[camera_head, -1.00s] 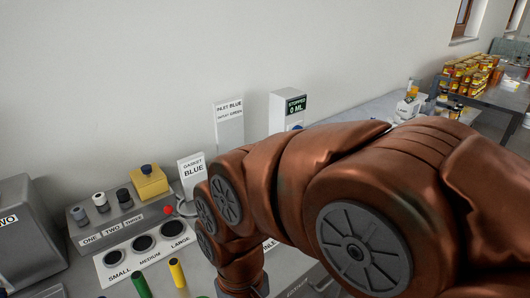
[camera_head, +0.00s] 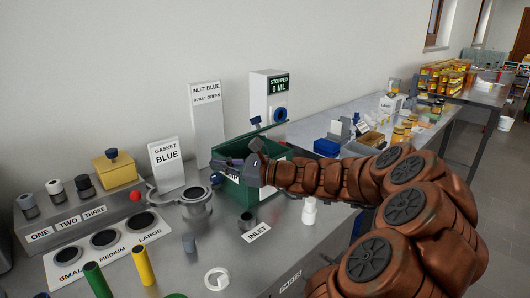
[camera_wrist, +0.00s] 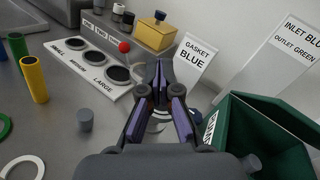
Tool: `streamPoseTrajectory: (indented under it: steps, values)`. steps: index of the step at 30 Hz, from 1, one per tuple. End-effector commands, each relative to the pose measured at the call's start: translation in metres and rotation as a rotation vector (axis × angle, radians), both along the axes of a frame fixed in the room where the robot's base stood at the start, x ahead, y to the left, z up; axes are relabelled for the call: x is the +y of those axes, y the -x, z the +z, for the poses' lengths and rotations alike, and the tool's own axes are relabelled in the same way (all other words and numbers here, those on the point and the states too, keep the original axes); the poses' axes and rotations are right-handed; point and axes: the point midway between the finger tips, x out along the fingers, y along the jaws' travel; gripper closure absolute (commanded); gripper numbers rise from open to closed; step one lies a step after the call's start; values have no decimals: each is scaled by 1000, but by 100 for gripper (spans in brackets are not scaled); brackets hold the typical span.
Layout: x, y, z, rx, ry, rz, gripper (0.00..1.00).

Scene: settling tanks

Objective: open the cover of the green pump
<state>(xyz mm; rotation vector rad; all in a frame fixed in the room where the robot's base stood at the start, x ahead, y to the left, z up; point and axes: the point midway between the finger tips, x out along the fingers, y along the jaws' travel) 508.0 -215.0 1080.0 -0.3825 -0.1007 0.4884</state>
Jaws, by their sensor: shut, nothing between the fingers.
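The green pump (camera_head: 237,194) is a dark green box on the bench in the head view, partly hidden by my gripper. Its green cover (camera_head: 258,139) appears raised and tilted at the back, with a small blue piece at its top edge. In the wrist view the pump (camera_wrist: 238,118) is at the lower right, its inside showing and the cover (camera_wrist: 275,112) slanting over it. My gripper (camera_head: 215,163) is over the pump's front left, pointing left. In the wrist view its purple fingers (camera_wrist: 160,68) are shut at the tips and empty. Contact with the pump cannot be told.
A metal housing (camera_head: 196,208) stands left of the pump, and the gasket sign (camera_head: 166,164) behind it. The INLET label (camera_head: 257,233) and a white bottle (camera_head: 309,212) are in front and right. A meter box (camera_head: 268,92) stands behind. Coloured cylinders (camera_head: 143,265) are at front left.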

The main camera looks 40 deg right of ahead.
Motion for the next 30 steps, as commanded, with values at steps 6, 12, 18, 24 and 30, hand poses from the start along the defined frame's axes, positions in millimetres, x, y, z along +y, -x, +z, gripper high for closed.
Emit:
streamPoseTrajectory:
  steps: [6,12,18,24,30]
  values:
    - [-161,36,-43,-56,-311,-348,100]
    - [-215,60,-54,-89,-421,-463,100]
    - [-219,51,-51,-91,-431,-472,100]
    - [-219,23,-46,-89,-426,-470,100]
    - [-219,-10,-41,-87,-428,-468,100]
